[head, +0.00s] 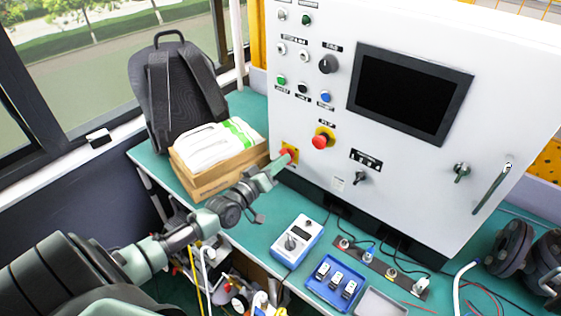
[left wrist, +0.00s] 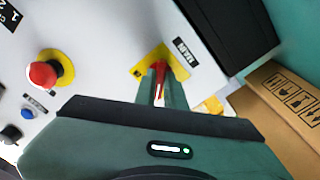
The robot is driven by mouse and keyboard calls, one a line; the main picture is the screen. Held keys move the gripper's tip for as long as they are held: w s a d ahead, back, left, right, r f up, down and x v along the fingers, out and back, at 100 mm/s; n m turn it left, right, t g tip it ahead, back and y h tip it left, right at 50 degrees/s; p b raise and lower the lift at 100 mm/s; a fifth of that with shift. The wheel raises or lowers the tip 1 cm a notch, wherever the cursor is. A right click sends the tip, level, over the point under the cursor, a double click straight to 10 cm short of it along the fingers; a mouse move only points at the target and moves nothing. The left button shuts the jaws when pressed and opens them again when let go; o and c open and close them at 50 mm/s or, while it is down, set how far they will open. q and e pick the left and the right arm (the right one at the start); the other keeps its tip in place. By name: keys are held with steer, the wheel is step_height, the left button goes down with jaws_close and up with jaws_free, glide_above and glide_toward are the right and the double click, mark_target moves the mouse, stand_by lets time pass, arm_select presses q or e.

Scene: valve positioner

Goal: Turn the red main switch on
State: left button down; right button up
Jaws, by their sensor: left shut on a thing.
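The red main switch (head: 291,153) sits on a yellow plate at the lower left of the white control cabinet (head: 335,75). In the left wrist view the red handle (left wrist: 160,68) shows between my fingers, in front of its yellow plate (left wrist: 147,67) with a black label beside it. My left gripper (head: 281,162) reaches in from the lower left and is shut on the red handle; its fingertips (left wrist: 162,90) stand on either side of it. The fingers partly hide the handle, and I cannot tell its on or off position. My right gripper is not in view.
A red mushroom button (head: 321,141) on yellow is to the right of the switch. A cardboard box (head: 205,180) with white packs and a black backpack (head: 175,95) stand at the left. A meter (head: 298,240) and blue tray (head: 334,283) lie on the green bench below.

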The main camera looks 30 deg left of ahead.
arm_select(q)
steer(key=shift+a+m+p, duration=0.2)
steer(key=shift+m+p, duration=0.7)
steer(key=shift+m, duration=7.6)
steer(key=c, duration=1.5)
jaws_free()
steer(key=shift+s, duration=0.1)
